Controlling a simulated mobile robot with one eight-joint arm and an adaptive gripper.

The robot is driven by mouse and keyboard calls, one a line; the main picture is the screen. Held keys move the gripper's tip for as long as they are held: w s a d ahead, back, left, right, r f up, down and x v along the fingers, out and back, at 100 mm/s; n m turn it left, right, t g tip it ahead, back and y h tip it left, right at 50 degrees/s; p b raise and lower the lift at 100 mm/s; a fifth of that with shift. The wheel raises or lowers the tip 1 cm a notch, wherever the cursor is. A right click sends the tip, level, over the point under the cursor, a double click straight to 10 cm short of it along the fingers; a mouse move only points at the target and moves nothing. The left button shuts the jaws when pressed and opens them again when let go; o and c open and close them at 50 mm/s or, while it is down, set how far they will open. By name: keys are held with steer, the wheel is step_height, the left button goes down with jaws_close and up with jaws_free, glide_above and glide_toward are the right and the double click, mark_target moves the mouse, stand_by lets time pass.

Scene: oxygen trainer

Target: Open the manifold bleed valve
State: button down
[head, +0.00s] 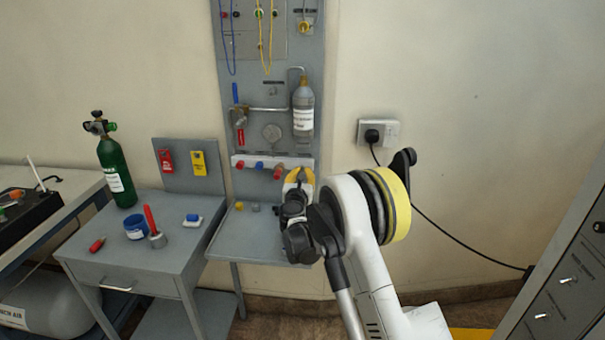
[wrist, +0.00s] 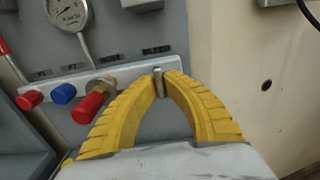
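The white manifold bar (wrist: 115,80) crosses the wrist view and also shows on the grey panel in the head view (head: 245,160). A small grey metal stem (wrist: 158,82) stands at its right end, likely the bleed valve; no label on it is readable. My gripper (wrist: 163,76) has its yellow ribbed fingertips drawn together on either side of this stem and seems shut on it. In the head view my gripper (head: 299,173) is at the bar's right end and hides the stem.
Left of the gripper are a red-handled valve (wrist: 90,106), close to the left finger, a blue knob (wrist: 63,94) and a red knob (wrist: 30,99). A pressure gauge (wrist: 68,14) is above. A grey bottle (head: 303,108) hangs above the bar. Bare wall lies right.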

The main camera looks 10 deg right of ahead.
steer(key=c, duration=1.5)
jaws_free()
steer(key=v, duration=1.2)
steer(key=shift+r, duration=0.1)
